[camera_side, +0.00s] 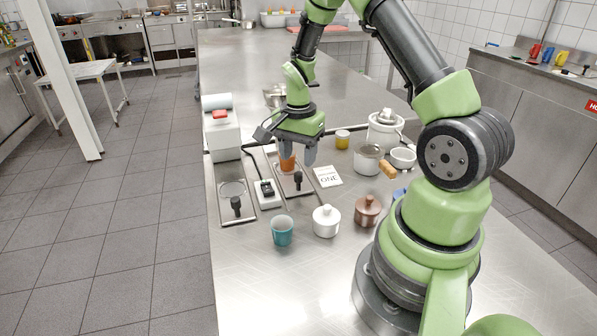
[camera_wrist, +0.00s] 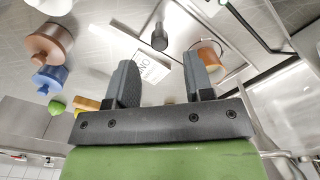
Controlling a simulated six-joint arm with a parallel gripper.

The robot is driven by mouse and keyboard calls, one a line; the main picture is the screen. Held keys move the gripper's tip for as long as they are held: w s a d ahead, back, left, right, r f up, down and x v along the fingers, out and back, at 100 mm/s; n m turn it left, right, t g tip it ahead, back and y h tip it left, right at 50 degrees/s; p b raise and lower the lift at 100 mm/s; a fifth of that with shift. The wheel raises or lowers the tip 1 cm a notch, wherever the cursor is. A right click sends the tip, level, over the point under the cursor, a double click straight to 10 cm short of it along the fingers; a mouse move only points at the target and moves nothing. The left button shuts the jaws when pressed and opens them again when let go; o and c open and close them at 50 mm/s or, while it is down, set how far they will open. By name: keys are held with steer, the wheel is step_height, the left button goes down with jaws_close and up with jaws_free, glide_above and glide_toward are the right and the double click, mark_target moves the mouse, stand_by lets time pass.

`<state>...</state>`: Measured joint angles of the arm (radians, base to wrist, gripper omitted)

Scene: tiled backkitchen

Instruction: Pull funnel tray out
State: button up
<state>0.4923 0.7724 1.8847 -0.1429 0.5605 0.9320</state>
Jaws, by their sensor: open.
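Two flat metal trays with black knobs lie in the worktop; I cannot tell which one is the funnel tray. The left tray (camera_side: 225,212) has a round ring and a black knob (camera_side: 236,204). The right tray (camera_side: 305,190) has a black knob (camera_side: 297,178) and holds an orange cup (camera_side: 287,164). In the wrist view, the orange cup (camera_wrist: 209,54) stands partly behind one finger, and a black knob (camera_wrist: 159,38) shows beyond the gap between the fingers. My gripper (camera_side: 298,157) is open and empty, pointing down above the right tray near the cup.
A white machine (camera_side: 222,135) stands behind the left tray. A small switch box (camera_side: 267,195) sits between the trays. A printed card (camera_side: 328,176) lies to the right. A teal cup (camera_side: 282,231), white jar (camera_side: 326,222) and brown jar (camera_side: 367,211) stand in front.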

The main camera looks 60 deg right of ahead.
mark_target(298, 173)
step_height(298, 173, down, 5)
steer(key=shift+f, duration=0.1)
stand_by(0.3)
